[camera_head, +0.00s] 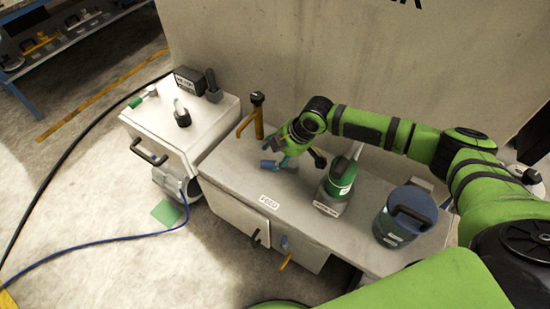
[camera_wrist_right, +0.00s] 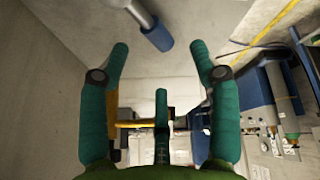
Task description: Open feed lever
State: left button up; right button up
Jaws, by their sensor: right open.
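A FEED label (camera_head: 270,202) sits at the front edge of the grey bench (camera_head: 225,172). Below it, an orange lever (camera_head: 286,262) hangs from a blue mount on the bench front. I cannot tell for certain which part is the feed lever. My right gripper (camera_head: 279,158) is over the bench, behind the label. In the right wrist view my right gripper (camera_wrist_right: 160,62) is open, its teal fingers apart and nothing between the tips. A grey rod with a blue end (camera_wrist_right: 158,38) shows just beyond the fingertips. My left gripper is not in view.
An orange post with a black top (camera_head: 257,115) stands left of my right gripper. A green device (camera_head: 342,178) and a blue canister (camera_head: 404,216) stand to the right. A white cabinet (camera_head: 150,125) adjoins the bench. A blue hose crosses the floor.

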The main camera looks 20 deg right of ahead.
aim_at(270, 162)
jog(key=shift+w+d, duration=0.25)
jog(key=shift+d, duration=0.15)
jog(key=shift+a+x, duration=0.2)
jog(key=shift+x, duration=3.25)
jog(key=shift+r, duration=0.1)
grip_shut()
